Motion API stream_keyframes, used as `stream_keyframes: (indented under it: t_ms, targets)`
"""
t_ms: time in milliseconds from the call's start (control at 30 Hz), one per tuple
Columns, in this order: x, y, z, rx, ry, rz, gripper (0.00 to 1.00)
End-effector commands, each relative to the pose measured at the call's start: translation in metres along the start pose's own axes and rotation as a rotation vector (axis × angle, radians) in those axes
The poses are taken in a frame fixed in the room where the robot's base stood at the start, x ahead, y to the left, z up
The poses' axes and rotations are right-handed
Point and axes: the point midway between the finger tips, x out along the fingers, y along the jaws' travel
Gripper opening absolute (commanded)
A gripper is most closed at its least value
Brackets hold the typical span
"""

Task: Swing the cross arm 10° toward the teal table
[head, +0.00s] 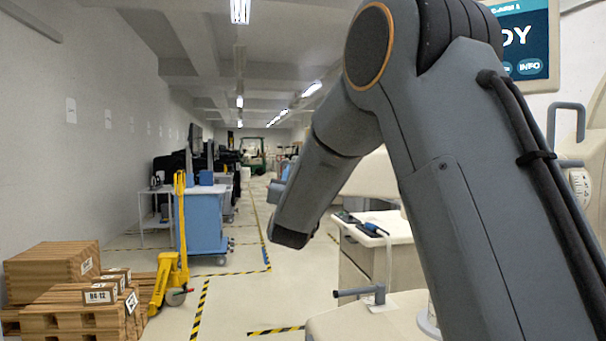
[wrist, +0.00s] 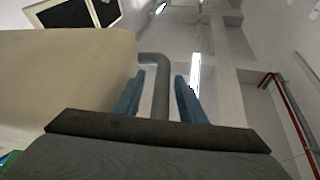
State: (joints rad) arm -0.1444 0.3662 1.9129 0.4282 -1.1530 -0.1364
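In the wrist view my gripper (wrist: 158,98) shows two blue-teal fingers standing apart. A grey bent tube handle (wrist: 156,62) comes from a beige housing (wrist: 70,80) at left and runs down between them. Narrow gaps seem to show beside the tube, so the fingers look open around it. In the head view my arm covers the middle, and my gripper is out of sight. At right a grey bent handle (head: 567,106) stands by a beige curved body (head: 597,130) with a marked dial (head: 580,186). I cannot tell which part is the cross arm. No clearly teal table shows.
A screen (head: 528,45) hangs at upper right. A pale cabinet (head: 354,255) and a short grey lever (head: 360,292) stand behind my arm. At left are wooden crates (head: 52,262), a yellow pallet jack (head: 178,235) and a blue cart (head: 205,222). The taped aisle between is clear.

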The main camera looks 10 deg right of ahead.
Motion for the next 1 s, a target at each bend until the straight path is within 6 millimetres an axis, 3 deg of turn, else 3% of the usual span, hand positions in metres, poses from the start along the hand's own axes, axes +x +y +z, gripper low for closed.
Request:
stream_keyframes:
  t_ms: [267,800,1000]
  targets:
    - [-0.006,-0.004,-0.004,0.003,0.008,-0.003,0.37]
    - [-0.064,0.001,0.000,-0.001,0.004,0.002,0.37]
    - [-0.075,0.001,0.000,-0.002,0.002,0.004,0.37]
